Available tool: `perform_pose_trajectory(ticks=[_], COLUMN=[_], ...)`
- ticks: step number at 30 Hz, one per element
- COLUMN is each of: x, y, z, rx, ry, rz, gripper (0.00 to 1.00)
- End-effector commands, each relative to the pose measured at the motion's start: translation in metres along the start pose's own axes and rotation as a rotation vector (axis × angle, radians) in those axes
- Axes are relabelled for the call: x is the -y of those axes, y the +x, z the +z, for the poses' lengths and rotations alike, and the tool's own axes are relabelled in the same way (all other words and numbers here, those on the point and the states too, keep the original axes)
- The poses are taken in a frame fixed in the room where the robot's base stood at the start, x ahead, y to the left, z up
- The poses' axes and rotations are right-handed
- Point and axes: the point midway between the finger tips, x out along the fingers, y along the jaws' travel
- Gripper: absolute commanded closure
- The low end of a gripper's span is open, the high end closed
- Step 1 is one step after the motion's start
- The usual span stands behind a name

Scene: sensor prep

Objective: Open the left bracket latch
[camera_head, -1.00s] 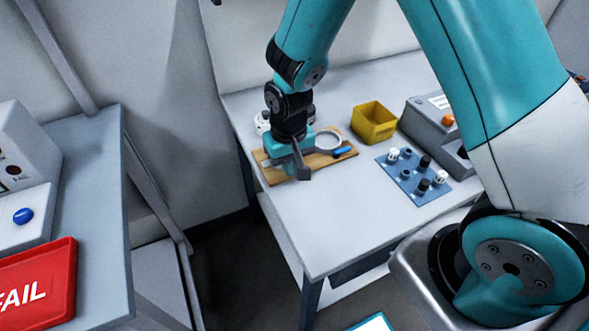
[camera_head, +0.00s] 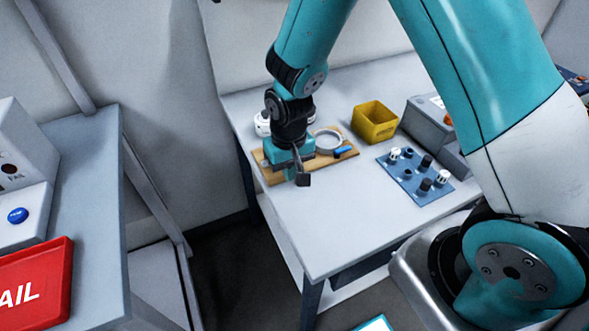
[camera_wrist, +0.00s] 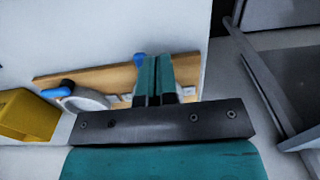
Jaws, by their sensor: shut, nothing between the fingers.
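A wooden board (camera_head: 340,157) lies on the white table and carries a grey ring bracket (camera_head: 328,139) with a blue latch handle (camera_head: 343,150) at its right. My gripper (camera_head: 290,175) is low over the board's left part and hides most of the left bracket. In the wrist view, my gripper's fingers (camera_wrist: 156,72) are shut together with nothing between them. A second blue handle (camera_wrist: 139,59), the left bracket's latch, shows just beside the fingertips, partly hidden. I cannot tell whether they touch. The right bracket's blue handle (camera_wrist: 58,92) also shows there.
A yellow bin (camera_head: 375,121) stands right of the board. A blue plate with black and white knobs (camera_head: 405,178) and a grey device (camera_head: 428,124) are further right. The table's front is clear. A red tray (camera_head: 40,285) lies on the other table at left.

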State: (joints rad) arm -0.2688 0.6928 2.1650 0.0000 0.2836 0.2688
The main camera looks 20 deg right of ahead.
Motion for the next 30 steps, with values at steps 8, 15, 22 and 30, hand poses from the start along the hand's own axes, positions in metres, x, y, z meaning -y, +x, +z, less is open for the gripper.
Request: perform_pose_trajectory(ticks=[8, 15, 22, 30], x=[-0.0001, -0.0043, -0.0087, -0.0087], y=[-0.0001, -0.0005, -0.0001, -0.0001], z=[0.0, 0.002, 0.0043, 0.0041], rx=[0.0, 0.0, 0.001, 0.001], ry=[0.0, 0.001, 0.001, 0.001], rz=[0.0, 0.0, 0.001, 0.001], gripper=[1.0, 1.0, 1.0, 1.0])
